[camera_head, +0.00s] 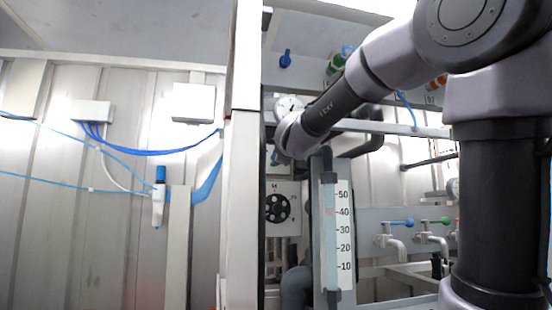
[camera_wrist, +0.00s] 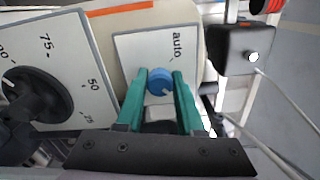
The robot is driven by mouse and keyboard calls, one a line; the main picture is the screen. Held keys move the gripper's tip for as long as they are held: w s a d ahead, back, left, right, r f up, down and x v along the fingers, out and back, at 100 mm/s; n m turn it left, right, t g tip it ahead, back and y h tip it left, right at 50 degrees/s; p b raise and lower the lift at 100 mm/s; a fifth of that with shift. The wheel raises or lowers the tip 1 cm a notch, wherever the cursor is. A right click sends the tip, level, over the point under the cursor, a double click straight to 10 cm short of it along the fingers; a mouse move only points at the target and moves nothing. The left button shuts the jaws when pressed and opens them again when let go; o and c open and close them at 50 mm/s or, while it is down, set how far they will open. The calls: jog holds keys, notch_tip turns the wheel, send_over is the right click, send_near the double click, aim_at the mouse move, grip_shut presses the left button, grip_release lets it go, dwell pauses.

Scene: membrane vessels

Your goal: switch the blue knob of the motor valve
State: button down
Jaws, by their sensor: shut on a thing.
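The blue knob (camera_wrist: 159,81) sits on a white plate (camera_wrist: 135,46) marked "auto" in the wrist view. My gripper (camera_wrist: 161,75) has its two teal fingers on either side of the knob and is shut on it. A light pointer mark shows on the knob's lower right side. Any other marking on the plate is hidden by the fingers and the gripper body. In the head view my arm's wrist (camera_head: 297,138) is up by the valve panel, and the fingers cannot be made out.
A black dial knob (camera_wrist: 38,95) with a numbered scale lies left of my gripper; a similar black dial (camera_head: 278,207) shows in the head view. A dark box (camera_wrist: 243,50) is at right. A scaled tube (camera_head: 331,235) and a pale post (camera_head: 242,170) stand near my arm.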

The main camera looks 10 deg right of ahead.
jog(key=shift+f, duration=0.1)
jog(key=c, duration=0.5)
grip_release()
jog(key=s, duration=1)
jog(key=shift+s, duration=0.4)
jog(key=s+d+f+n+g, duration=0.2)
jog(key=s+f+n+g, duration=0.1)
jog(key=f, duration=0.6)
jog(key=s+d+f+n+g+y, duration=0.1)
jog(key=s+d+f+n+g, duration=0.1)
jog(key=s+f+n+g, duration=0.2)
jog(key=s+d+f+n+g+y, duration=0.1)
jog(key=s+f+n+g, duration=0.3)
jog(key=f, duration=1)
jog(key=shift+s+d+f+n, duration=0.1)
jog(key=shift+s+d+n, duration=0.1)
jog(key=shift+s+n, duration=0.5)
jog(key=shift+s+d+f+n, duration=0.15)
jog(key=shift+s+n, duration=0.15)
jog(key=shift+n, duration=0.8)
jog(key=shift+s+d+f+n, duration=0.1)
jog(key=shift+s+d+n, duration=0.1)
jog(key=shift+s+n, duration=0.5)
